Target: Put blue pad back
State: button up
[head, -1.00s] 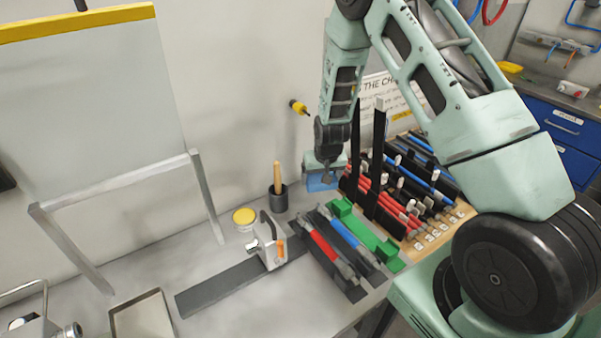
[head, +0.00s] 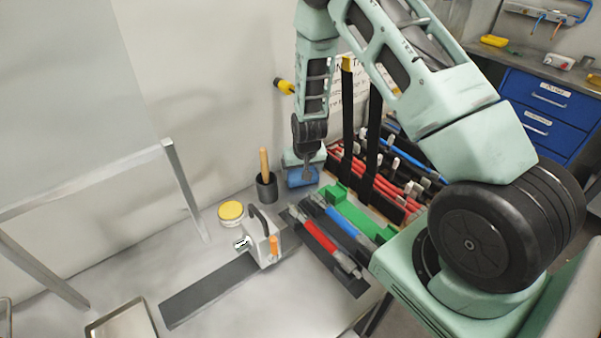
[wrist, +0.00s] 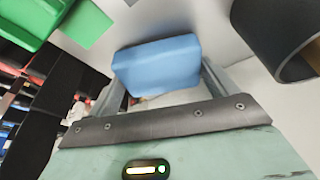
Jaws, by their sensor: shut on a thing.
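The blue pad (head: 301,177) is a small blue block at the end of my arm, near the wall at the back of the bench. My gripper (head: 305,165) points down and is shut on it. In the wrist view the blue pad (wrist: 157,64) sits between the two fingers of my gripper (wrist: 165,85), with pale bench surface around it. I cannot tell whether the pad touches the bench.
A dark cup (head: 267,189) with a wooden handle stands left of the pad. A green holder (head: 350,208) and a rack of red and blue tools (head: 375,175) lie to the right. A yellow-lidded tin (head: 231,212) and a grey clamp device (head: 262,238) stand nearer.

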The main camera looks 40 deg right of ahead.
jog(key=shift+w+f, duration=0.15)
jog(key=shift+w, duration=0.15)
jog(key=shift+s, duration=0.15)
jog(key=o, duration=0.9)
jog(key=shift+c, duration=0.2)
